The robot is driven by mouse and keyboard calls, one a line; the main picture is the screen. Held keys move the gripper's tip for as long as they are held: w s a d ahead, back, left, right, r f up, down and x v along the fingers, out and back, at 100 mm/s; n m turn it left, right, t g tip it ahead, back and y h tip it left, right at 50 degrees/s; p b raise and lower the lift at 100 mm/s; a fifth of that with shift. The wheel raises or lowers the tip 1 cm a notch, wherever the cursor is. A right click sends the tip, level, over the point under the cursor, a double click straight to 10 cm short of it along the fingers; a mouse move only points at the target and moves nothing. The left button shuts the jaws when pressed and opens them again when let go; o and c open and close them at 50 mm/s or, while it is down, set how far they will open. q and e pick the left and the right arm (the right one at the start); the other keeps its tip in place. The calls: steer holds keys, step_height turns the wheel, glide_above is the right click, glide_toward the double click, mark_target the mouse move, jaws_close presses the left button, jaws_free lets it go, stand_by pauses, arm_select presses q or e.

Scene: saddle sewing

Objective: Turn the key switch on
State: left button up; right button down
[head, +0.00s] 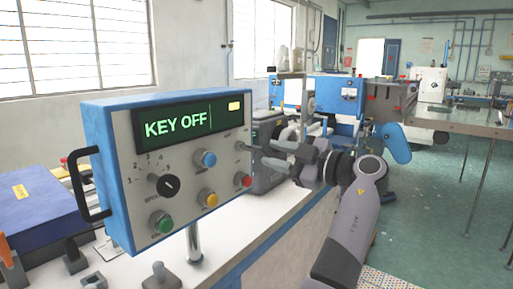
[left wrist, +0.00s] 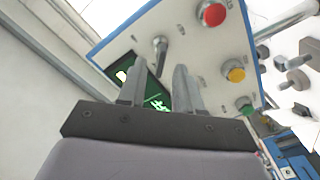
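The control box (head: 120,125) has a blue frame and grey face, and its display (head: 185,122) reads KEY OFF in green. The small metal key switch (head: 243,147) sits at the right side of the face, under the display. In the left wrist view the key switch (left wrist: 159,46) sticks out of the panel, ahead of the gap between the fingertips. My left gripper (head: 269,155) is open and empty, just right of the key switch; its two fingers (left wrist: 159,75) are apart in the wrist view. Contact with the key cannot be told. My right gripper is not in view.
The face also carries a black selector knob (head: 168,185), a blue button (head: 209,159), a yellow button (head: 207,197), a red button (head: 243,180) and a green button (head: 161,221). A black handle (head: 84,185) is on the box's left. The white bench (head: 225,235) holds clamps and machines.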

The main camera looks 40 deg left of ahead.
mark_target(265, 152)
arm_select(q)
steer(key=a, duration=0.1)
steer(key=a+p, duration=0.1)
steer(key=a, duration=0.3)
steer(key=shift+s, duration=0.4)
steer(key=shift+a, duration=0.55)
jaws_close()
